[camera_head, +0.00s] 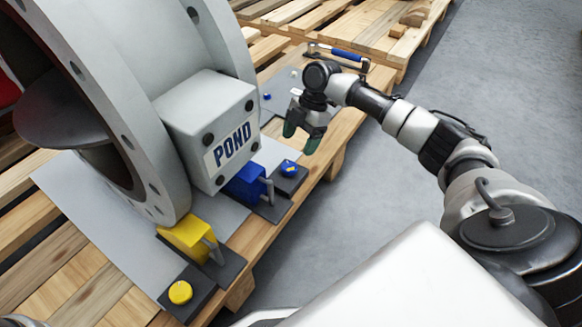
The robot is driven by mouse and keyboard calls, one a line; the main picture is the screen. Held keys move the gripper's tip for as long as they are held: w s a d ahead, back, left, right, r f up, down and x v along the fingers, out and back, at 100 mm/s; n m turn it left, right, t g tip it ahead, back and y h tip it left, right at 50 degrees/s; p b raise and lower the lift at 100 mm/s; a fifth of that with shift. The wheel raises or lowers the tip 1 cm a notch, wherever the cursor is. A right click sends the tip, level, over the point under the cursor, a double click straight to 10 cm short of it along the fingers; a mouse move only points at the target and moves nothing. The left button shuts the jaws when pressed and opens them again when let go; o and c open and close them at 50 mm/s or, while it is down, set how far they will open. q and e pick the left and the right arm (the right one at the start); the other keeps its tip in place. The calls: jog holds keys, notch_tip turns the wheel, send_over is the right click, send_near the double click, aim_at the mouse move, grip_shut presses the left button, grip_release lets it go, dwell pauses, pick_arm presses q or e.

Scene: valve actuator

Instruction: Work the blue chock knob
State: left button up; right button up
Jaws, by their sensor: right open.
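The blue chock knob (289,167) is a small round blue knob with a small yellow mark on top. It sits on a dark plate beside the blue chock (246,183), which has a grey bent handle. The chock stands against the foot of the big grey valve flange on the pallet. My right gripper (301,137) has dark green fingertips, points down and is open and empty. In the picture it is just above the knob, apart from it. My left gripper is not in view.
A yellow chock (187,237) and yellow knob (180,292) are at the front left. The grey box marked POND (209,128) juts out beside the blue chock. A blue-handled bar (347,54) lies behind my right wrist. Grey floor (340,220) is clear right of the pallet.

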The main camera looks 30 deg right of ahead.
aim_at(290, 165)
jog(key=b+x, duration=0.4)
jog(key=x, duration=0.3)
jog(key=shift+f+b, duration=0.25)
jog(key=shift+b, duration=0.1)
jog(key=shift+a+r, duration=0.1)
